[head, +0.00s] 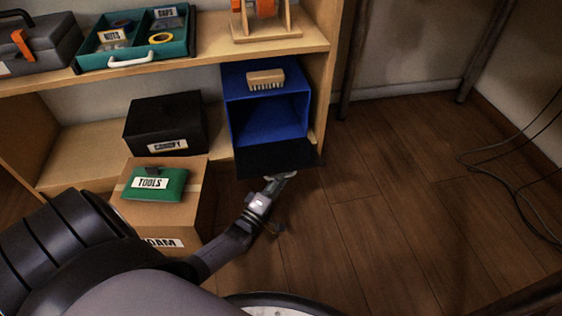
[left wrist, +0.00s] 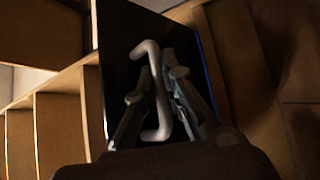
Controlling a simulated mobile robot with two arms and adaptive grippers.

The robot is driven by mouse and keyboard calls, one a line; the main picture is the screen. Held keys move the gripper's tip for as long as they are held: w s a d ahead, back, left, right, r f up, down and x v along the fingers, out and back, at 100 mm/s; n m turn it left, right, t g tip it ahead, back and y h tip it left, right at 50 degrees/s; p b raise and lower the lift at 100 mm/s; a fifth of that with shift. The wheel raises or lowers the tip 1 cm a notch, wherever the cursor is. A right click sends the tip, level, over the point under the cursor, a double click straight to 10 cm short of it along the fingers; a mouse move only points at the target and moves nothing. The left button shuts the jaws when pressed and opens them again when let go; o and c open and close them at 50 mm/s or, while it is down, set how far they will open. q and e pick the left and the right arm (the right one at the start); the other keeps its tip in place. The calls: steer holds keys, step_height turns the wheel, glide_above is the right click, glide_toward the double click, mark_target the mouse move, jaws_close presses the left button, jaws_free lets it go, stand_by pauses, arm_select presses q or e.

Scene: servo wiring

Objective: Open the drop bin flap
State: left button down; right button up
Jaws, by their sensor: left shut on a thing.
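The blue drop bin (head: 268,112) stands on the lower shelf. Its dark flap (head: 277,158) is hinged down at the front, so the blue inside shows. The flap slopes outward over the floor. My left gripper (head: 282,178) is at the flap's outer edge. In the left wrist view a pale grey handle (left wrist: 163,122) sits on the dark flap (left wrist: 120,45). The fingers of my left gripper (left wrist: 158,88) are shut around this handle. My right gripper is not in view.
A brush (head: 266,77) lies on top of the bin. A black box (head: 163,110) stands left of it. A cardboard box (head: 195,205) with a green TOOLS pouch (head: 156,188) stands in front. Floor (head: 400,190) to the right is clear; cables (head: 500,165) hang at the far right.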

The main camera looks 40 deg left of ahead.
arm_select(q)
steer(key=shift+d+f, duration=0.1)
steer(key=c, duration=1.7)
jaws_free()
steer(key=v, duration=0.7)
steer(key=shift+s, duration=0.3)
